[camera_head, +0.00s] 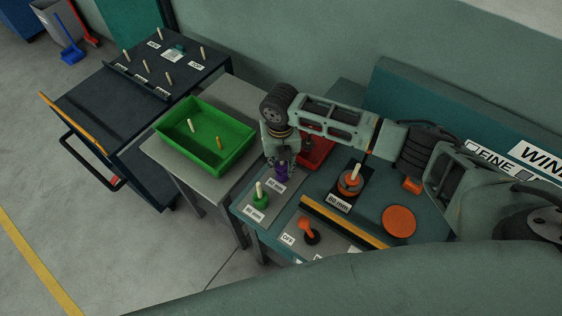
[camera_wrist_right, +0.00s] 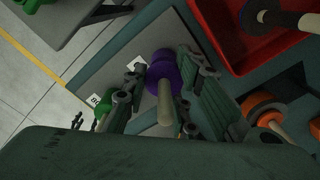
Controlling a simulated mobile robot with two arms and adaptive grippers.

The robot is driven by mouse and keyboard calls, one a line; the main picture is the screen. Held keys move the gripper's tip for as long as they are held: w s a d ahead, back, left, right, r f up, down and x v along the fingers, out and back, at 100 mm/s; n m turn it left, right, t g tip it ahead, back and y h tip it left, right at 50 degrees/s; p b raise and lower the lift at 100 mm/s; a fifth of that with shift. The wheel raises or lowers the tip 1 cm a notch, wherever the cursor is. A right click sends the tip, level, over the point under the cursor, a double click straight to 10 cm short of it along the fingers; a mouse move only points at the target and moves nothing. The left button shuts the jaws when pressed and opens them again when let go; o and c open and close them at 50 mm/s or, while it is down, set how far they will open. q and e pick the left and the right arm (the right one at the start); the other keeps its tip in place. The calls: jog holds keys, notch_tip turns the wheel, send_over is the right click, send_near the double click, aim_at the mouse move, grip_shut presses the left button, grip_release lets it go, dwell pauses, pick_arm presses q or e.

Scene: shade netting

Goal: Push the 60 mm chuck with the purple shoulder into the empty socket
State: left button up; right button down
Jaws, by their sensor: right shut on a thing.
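The chuck with the purple shoulder (camera_head: 282,172) is below my right gripper (camera_head: 281,160), over the grey plate near the front left of the teal bench. In the right wrist view the purple chuck (camera_wrist_right: 161,70) and its pale stem lie between the two fingers of my right gripper (camera_wrist_right: 163,105), which is shut on it. I cannot tell whether its lower end touches the plate or sits in a socket. No empty socket is clearly visible; the gripper and chuck cover that part of the plate. My left gripper is not in view.
A green chuck (camera_head: 260,198) stands close by on the grey plate. An orange chuck (camera_head: 351,181) stands on a black plate to the right. A red tray (camera_head: 318,152) is behind my gripper. An orange-knobbed lever (camera_head: 308,231) and a yellow bar (camera_head: 343,222) are in front.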

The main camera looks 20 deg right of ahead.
aim_at(280, 164)
jog(key=shift+a+r+p, duration=0.2)
jog(key=shift+r+p, duration=0.3)
jog(key=shift+r, duration=0.2)
jog(key=shift+a+r+p, duration=0.15)
jog(key=shift+r+p, duration=0.3)
jog(key=shift+r, duration=0.2)
jog(key=shift+d+r+p, duration=0.2)
jog(key=shift+r+p, duration=0.65)
notch_tip(280, 164, up, 4)
jog(key=p, duration=0.4)
